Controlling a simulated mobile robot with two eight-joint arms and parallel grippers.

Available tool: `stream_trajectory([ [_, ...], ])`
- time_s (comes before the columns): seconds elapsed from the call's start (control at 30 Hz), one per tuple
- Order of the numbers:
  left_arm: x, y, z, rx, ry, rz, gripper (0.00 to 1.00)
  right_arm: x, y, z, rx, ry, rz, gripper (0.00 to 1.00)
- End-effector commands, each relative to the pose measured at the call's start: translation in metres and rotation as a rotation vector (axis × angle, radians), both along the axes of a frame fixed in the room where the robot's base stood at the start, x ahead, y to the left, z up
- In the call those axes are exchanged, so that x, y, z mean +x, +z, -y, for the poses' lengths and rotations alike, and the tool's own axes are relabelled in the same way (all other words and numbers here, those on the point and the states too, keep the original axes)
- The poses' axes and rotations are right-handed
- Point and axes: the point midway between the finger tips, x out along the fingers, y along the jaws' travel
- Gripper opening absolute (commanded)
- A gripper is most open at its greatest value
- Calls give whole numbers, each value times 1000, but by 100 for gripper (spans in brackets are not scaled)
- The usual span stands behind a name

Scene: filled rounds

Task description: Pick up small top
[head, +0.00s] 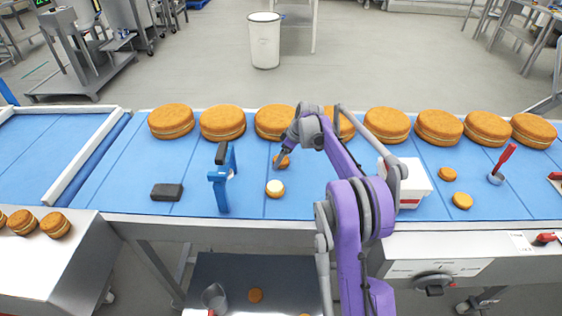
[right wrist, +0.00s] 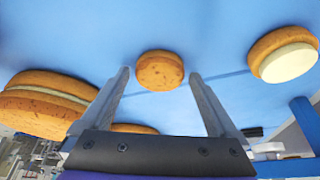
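A small top (head: 283,163), a small orange-brown round, lies on the blue belt behind a cream-topped round (head: 275,188). My right gripper (head: 284,151) is over the small top and partly hides it in the head view. In the right wrist view the small top (right wrist: 160,70) shows between the two spread fingertips of my right gripper (right wrist: 160,78), with a gap on each side. I cannot tell how far beyond the tips it is. The cream-topped round (right wrist: 286,58) is off to the right there. My left gripper is not in view.
Several large filled rounds (head: 222,123) line the belt's far side; one (right wrist: 45,102) is close at left in the wrist view. A blue stand (head: 222,190), a dark block (head: 167,192) and a white box (head: 413,185) stand nearby. Two small rounds (head: 462,200) lie right.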

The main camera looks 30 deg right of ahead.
Motion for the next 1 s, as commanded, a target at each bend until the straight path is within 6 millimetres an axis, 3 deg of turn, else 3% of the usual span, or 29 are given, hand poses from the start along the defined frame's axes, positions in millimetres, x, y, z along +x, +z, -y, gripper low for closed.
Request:
stream_trajectory([
  [0.03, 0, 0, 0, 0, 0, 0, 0, 0, 0, 0, 0, 0, 0, 84],
  [0.2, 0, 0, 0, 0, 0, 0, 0, 0, 0, 0, 0, 0, 0, 53],
  [0.23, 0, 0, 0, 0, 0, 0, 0, 0, 0, 0, 0, 0, 0, 51],
  [0.57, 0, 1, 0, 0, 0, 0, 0, 0, 10, 0, 0, 0, 0, 51],
  [1.0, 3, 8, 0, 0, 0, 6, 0, 0, 91, -1, 0, 0, 0, 51],
])
